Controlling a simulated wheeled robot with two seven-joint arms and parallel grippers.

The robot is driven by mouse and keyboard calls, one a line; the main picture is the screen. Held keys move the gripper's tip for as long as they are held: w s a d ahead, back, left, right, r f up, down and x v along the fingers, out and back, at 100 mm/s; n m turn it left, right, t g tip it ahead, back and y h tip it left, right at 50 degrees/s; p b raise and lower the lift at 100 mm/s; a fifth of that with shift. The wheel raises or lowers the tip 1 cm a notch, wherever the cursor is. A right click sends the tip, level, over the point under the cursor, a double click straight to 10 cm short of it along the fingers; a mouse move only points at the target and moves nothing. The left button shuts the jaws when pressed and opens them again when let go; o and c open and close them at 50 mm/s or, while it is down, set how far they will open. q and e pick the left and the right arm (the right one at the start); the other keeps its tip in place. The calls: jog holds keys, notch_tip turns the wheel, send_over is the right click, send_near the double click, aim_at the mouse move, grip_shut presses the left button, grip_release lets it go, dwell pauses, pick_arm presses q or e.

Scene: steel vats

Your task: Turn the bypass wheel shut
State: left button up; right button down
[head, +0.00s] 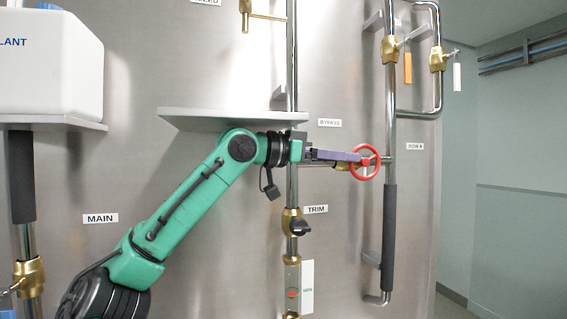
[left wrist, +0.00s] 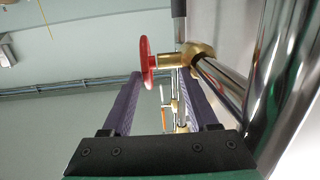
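The bypass wheel (head: 365,162) is a red handwheel right of and below the BYPASS label (head: 330,122). My left gripper (head: 357,157) reaches in from the left with its purple fingers at the wheel. In the left wrist view the wheel (left wrist: 147,62) shows edge-on at the finger ends, nearer the left finger, beside its brass valve body (left wrist: 198,50). The left gripper (left wrist: 160,73) is open with a wide gap. I cannot tell whether a finger touches the rim. My right gripper is not in view.
A grey shelf (head: 190,119) juts out just above my left wrist. A steel pipe with a black-handled trim valve (head: 299,227) runs down near it. A dark-sleeved pipe (head: 389,235) stands right of the wheel. A white tank (head: 50,70) sits at the far left.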

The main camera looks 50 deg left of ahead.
pick_arm(q)
jog(key=shift+s+a+f+b, duration=0.35)
jog(key=shift+a+f, duration=0.1)
jog(key=shift+f, duration=0.25)
jog(key=shift+s, duration=0.3)
jog(key=a+f+b+v, duration=0.1)
jog(key=a+v, duration=0.1)
jog(key=v, duration=0.9)
jog(key=shift+w, duration=0.3)
